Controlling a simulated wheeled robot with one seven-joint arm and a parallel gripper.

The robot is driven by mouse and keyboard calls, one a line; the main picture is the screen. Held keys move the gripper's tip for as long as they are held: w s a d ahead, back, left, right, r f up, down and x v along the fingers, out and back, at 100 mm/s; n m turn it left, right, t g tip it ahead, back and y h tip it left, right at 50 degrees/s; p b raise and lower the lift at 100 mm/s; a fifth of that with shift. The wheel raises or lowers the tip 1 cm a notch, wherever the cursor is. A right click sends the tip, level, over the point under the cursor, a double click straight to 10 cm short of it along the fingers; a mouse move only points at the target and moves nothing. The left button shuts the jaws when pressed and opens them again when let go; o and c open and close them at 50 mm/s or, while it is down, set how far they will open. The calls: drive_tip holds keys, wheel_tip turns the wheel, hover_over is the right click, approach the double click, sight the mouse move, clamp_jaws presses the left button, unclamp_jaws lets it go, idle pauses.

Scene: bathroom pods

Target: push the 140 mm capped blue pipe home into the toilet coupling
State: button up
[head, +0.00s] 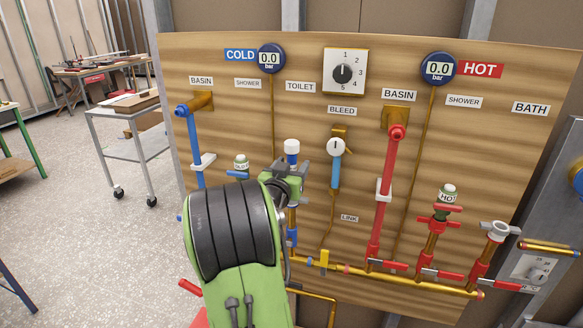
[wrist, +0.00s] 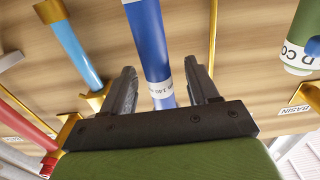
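The capped blue pipe (wrist: 150,40) stands between the two fingers of my gripper (wrist: 160,75) in the wrist view, with gaps on both sides. It bears a printed white band near the palm edge. My gripper is open around or in front of the pipe; I cannot tell how deep. In the head view, the white cap (head: 291,147) rises just above my gripper (head: 288,172), and my gripper hides most of the pipe. The blue toilet coupling (head: 291,237) shows below my gripper; the joint between pipe and coupling is hidden.
A light blue bleed pipe (head: 336,172) stands close to the right and a blue basin pipe (head: 194,145) to the left. A green-capped cold fitting (head: 241,162) is near my gripper's left. The red basin pipe (head: 389,190) is farther right. A brass line runs low across the board.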

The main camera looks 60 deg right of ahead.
drive_tip(key=s+a+b, duration=0.2)
drive_tip(key=a+b, duration=0.2)
drive_tip(key=a, duration=1.1)
drive_tip(key=shift+s+a, duration=0.25)
drive_tip(key=shift+a, duration=0.05)
